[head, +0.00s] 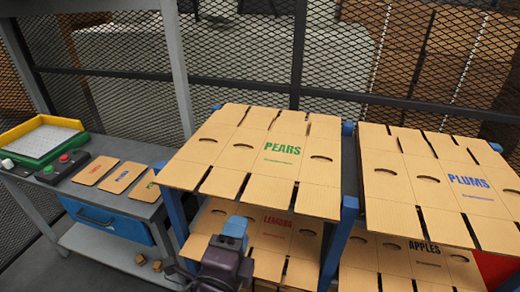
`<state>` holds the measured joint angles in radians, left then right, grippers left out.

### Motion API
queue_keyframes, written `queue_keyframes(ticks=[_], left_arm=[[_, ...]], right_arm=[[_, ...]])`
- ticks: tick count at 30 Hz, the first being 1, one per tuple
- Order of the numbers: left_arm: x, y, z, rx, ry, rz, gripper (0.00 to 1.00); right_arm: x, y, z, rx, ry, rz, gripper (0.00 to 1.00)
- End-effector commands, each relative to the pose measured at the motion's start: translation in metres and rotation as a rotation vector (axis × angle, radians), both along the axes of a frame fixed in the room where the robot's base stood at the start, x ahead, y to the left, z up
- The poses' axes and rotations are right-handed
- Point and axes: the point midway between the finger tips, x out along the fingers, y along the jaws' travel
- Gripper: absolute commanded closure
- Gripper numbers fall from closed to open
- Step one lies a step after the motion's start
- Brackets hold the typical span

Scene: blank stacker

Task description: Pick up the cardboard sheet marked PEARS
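The cardboard sheet marked PEARS (283,147) lies flat on the upper left level of a blue-posted rack. It is a tan, slotted blank with green lettering and oval hand holes. My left gripper (222,263), dark with a blue-grey part on top, is at the bottom centre. It is in front of and below the front edge of the PEARS sheet, apart from it, and overlaps the LEMONS sheet in the picture. Its fingers are not clear enough to tell open from shut. My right gripper is not in view.
The LEMONS sheet (272,233) lies below PEARS. The PLUMS sheet (467,188) is upper right, with APPLES (424,258) below it. A grey bench (118,232) at left holds a yellow-green tray (40,142), button boxes and small cards. Mesh fencing stands behind.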

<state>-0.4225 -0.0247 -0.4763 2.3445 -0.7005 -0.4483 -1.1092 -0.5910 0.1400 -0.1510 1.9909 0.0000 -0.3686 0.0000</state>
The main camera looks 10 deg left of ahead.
Motion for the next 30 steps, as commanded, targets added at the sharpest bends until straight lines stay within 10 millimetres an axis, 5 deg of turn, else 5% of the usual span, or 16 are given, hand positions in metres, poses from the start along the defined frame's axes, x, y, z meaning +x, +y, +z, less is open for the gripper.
queue_keyframes(ticks=[30], left_arm=[[0.1, -0.005, 0.006, 0.0, 0.0, -0.001, 0.62]], right_arm=[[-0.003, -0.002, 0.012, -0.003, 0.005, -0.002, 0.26]])
